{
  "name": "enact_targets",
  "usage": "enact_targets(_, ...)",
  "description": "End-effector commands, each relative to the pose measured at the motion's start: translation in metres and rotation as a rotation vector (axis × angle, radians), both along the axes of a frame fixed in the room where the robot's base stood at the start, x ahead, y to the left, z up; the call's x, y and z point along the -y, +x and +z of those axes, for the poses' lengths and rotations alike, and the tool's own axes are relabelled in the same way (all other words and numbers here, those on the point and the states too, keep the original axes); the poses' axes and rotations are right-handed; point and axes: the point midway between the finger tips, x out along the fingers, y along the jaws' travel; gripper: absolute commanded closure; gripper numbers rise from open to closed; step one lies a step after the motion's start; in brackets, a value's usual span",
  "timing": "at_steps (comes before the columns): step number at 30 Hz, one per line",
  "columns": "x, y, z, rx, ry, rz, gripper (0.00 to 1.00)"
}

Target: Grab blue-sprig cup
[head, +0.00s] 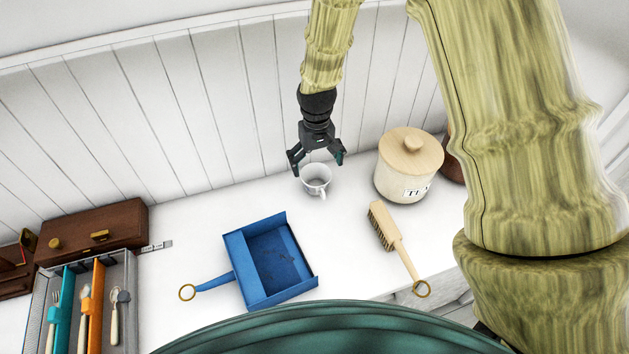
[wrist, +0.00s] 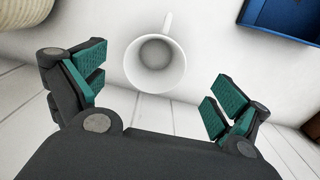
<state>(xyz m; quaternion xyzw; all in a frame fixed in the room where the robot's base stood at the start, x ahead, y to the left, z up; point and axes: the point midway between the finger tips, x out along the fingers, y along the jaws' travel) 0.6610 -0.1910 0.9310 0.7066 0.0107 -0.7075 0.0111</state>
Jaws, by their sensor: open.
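A small white cup (head: 316,180) stands upright on the white surface near the panelled back wall. In the head view its handle points toward the front. In the wrist view the cup (wrist: 155,66) is seen from above, empty, with its handle at the top. Any blue sprig on it is too small to make out. My gripper (head: 317,165) is open just above and behind the cup. In the wrist view the fingers (wrist: 157,85) are spread wide on either side of the cup, with nothing between them touching it.
A lidded canister (head: 408,178) stands right of the cup. A brush (head: 394,238) lies in front of it. A blue dustpan (head: 240,243) lies front left. A cutlery tray (head: 131,290) and a brown wooden box (head: 120,216) are at far left. The surface left of the cup is clear.

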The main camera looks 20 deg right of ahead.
Motion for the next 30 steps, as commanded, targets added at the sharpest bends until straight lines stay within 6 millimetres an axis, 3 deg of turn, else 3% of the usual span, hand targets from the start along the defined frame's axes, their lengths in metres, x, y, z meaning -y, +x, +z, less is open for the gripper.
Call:
enact_targets(9,0.000,0.000,-0.032,-0.001,0.000,-0.001,0.02)
enact_targets(20,-0.001,0.002,-0.045,-0.001,0.000,0.002,0.02)
enact_targets(30,0.001,0.010,-0.072,-0.002,0.000,0.002,0.02)
